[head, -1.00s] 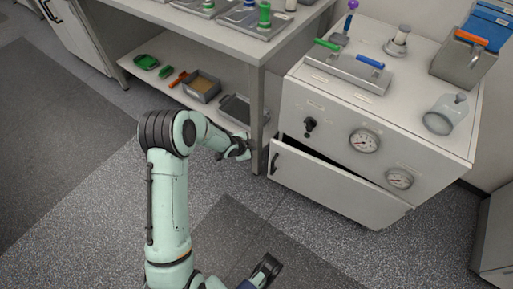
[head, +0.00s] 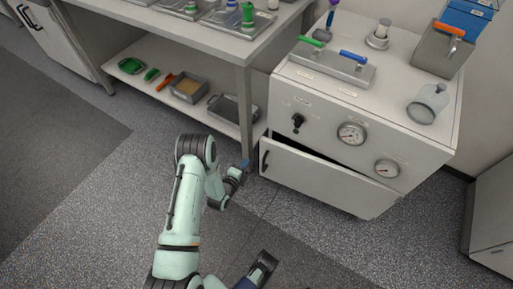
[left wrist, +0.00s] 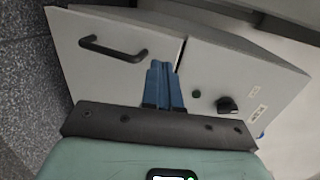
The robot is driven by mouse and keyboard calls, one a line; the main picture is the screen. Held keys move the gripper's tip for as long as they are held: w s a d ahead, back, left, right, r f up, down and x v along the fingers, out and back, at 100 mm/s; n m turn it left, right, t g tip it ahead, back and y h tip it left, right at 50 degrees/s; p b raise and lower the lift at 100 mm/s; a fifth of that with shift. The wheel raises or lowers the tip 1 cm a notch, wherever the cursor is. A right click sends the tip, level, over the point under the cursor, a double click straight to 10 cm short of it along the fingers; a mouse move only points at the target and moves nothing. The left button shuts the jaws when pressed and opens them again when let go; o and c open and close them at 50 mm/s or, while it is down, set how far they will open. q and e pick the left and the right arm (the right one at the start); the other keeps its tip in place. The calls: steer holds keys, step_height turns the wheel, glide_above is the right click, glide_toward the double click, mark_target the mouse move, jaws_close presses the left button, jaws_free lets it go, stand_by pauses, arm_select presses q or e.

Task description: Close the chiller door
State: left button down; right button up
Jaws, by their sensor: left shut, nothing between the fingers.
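The chiller (head: 350,133) is a white cabinet with a knob and two gauges on its front. Its low white door (head: 325,182) stands slightly ajar, with a dark gap along its top edge. A black handle (head: 265,160) is at the door's left end; it also shows in the left wrist view (left wrist: 113,48). My left gripper (head: 245,165) is just left of the handle end, shut and empty. In the left wrist view its blue fingers (left wrist: 163,84) overlap the door near the gap; I cannot tell if they touch.
A workbench (head: 225,48) stands left of the chiller, its leg close to my left gripper. Its lower shelf holds a grey bin (head: 188,90) and a tray (head: 232,108). Tools and a glass jar (head: 428,104) rest on the chiller top. The floor in front is clear.

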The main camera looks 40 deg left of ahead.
arm_select(q)
steer(key=r+b+x, duration=0.1)
steer(key=b+x, duration=0.2)
steer(key=x, duration=0.8)
steer(key=shift+w, duration=0.3)
arm_select(e)
steer(key=w+d+f+t+h, duration=0.1)
steer(key=w+d+f, duration=0.1)
steer(key=w, duration=0.3)
steer(key=shift+d+f+t, duration=0.3)
steer(key=shift+f, duration=0.45)
arm_select(q)
steer(key=shift+a, duration=0.1)
